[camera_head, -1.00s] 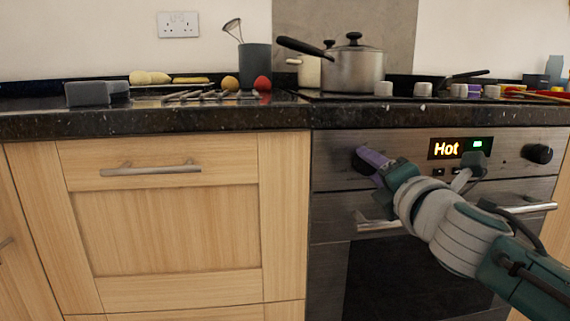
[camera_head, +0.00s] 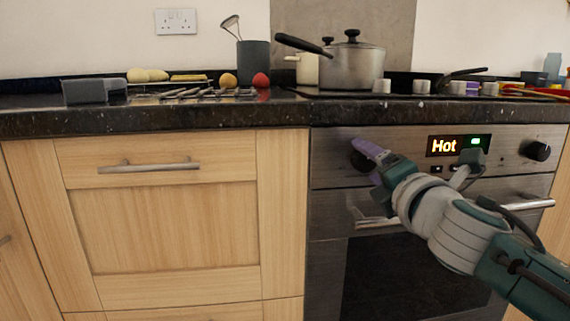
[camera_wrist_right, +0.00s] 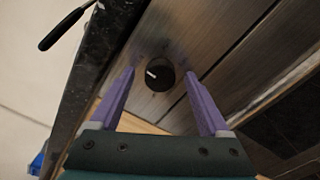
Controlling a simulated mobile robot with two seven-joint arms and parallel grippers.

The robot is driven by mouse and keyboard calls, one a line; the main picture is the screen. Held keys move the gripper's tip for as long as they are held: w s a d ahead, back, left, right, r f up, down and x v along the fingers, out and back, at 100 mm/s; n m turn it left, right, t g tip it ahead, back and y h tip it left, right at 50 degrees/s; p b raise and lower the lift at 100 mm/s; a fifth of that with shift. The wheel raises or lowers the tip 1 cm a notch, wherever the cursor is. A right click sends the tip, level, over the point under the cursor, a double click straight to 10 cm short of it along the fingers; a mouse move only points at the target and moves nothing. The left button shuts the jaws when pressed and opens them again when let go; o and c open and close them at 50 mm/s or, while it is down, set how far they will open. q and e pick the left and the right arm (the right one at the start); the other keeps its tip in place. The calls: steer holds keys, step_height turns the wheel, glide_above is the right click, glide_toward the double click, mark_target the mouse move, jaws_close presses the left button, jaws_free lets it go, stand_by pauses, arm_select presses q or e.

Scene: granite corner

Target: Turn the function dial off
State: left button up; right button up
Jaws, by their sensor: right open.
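A black round dial (camera_head: 361,160) sits on the left of the steel oven panel (camera_head: 330,178). A second black dial (camera_head: 537,151) is at the panel's right. The lit display (camera_head: 444,146) between them reads "Hot". I cannot tell from a label which one is the function dial. My right gripper (camera_head: 366,158) is at the left dial. In the right wrist view the left dial (camera_wrist_right: 158,74) shows a white mark and lies between the tips of my open right gripper (camera_wrist_right: 158,78), with a gap on each side. My left gripper is not in view.
The oven door handle (camera_head: 380,224) runs below the panel. The dark granite worktop (camera_head: 200,121) juts out above it. A steel pot (camera_head: 352,68) stands on the hob. A wooden drawer (camera_head: 230,158) is left of the oven.

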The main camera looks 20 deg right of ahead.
steer(key=p+v, duration=0.1)
steer(key=v, duration=0.8)
steer(key=shift+s, duration=0.4)
steer(key=shift+a, duration=0.1)
steer(key=s+r+m+g+h+p, duration=0.2)
steer(key=s+r+m+g+p, duration=0.5)
steer(key=r+m+p, duration=0.95)
steer(key=s+a+r+m+g+y+p, duration=0.1)
steer(key=s+a+r+g+y+p, duration=0.3)
steer(key=s+p, duration=0.5)
steer(key=s+a+r+m+g+y+p, duration=0.3)
steer(key=s+a+p, duration=0.35)
steer(key=p, duration=0.55)
step_height(320, 180, up, 38)
steer(key=a+n+p, duration=0.1)
steer(key=p, duration=3.5)
steer(key=shift+s+h, duration=0.4)
